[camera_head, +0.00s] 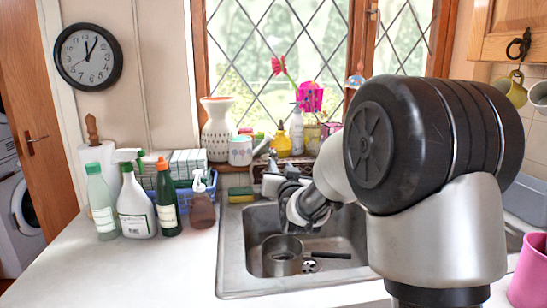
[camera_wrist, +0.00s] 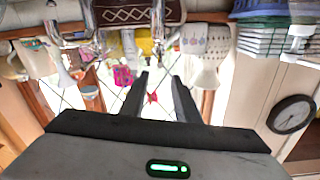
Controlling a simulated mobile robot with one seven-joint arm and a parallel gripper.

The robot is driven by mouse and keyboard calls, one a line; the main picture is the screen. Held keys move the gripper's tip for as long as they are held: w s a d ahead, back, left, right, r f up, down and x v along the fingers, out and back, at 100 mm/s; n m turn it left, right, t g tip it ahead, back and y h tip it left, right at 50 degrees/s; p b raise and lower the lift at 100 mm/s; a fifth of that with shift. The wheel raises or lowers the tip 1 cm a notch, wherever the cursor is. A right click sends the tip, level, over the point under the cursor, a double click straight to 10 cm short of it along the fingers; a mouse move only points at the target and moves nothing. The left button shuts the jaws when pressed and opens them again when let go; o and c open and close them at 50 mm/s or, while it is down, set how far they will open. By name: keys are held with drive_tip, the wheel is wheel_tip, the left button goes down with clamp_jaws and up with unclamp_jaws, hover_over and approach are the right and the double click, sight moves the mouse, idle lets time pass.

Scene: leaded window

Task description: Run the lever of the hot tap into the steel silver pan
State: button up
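The steel silver pan (camera_head: 283,259) sits in the sink basin, with its dark handle pointing right. Chrome tap parts show at the top of the upside-down wrist view: one piece (camera_wrist: 52,30) at the left and another upright piece (camera_wrist: 158,22) near the middle. I cannot tell which belongs to the hot tap. In the head view my arm and gripper mostly cover the taps. My gripper (camera_head: 283,166) is above the back of the sink. In the wrist view its two dark fingers (camera_wrist: 160,76) stand apart with nothing between them.
The steel sink (camera_head: 233,262) is set in a pale worktop (camera_head: 120,270). Several bottles (camera_head: 137,205) and a blue basket (camera_head: 185,197) stand left of it. A white vase (camera_head: 219,130), a mug (camera_head: 240,151) and a yellow bottle (camera_head: 281,143) line the windowsill. A pink container (camera_head: 529,272) is at the right.

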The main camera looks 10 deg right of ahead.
sight(275, 152)
drive_tip(key=w, duration=1.2)
drive_tip(key=shift+w+d, duration=0.15)
drive_tip(key=shift+w, duration=0.1)
clamp_jaws()
